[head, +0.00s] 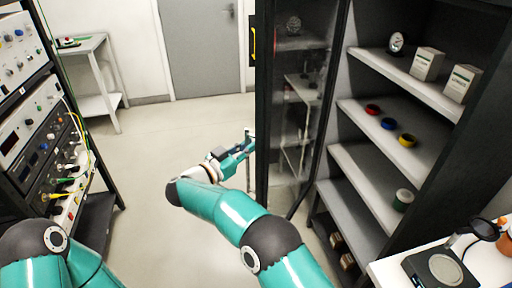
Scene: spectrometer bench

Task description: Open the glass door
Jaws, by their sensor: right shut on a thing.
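The glass door (298,130) has a black frame and a see-through pane. It stands swung out from the dark cabinet (345,60), and the shelves are open to view on its right. My right gripper (249,139) is at the door's left edge, shut on the door handle (248,178), a thin upright bar of which only a part shows below the fingers. The fingertips are small in view. Of my left arm only a link shows at the lower left; its gripper is out of view.
An instrument rack (40,140) stands left. A white bench (385,268) is at lower right. The floor (165,135) left of the door is clear.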

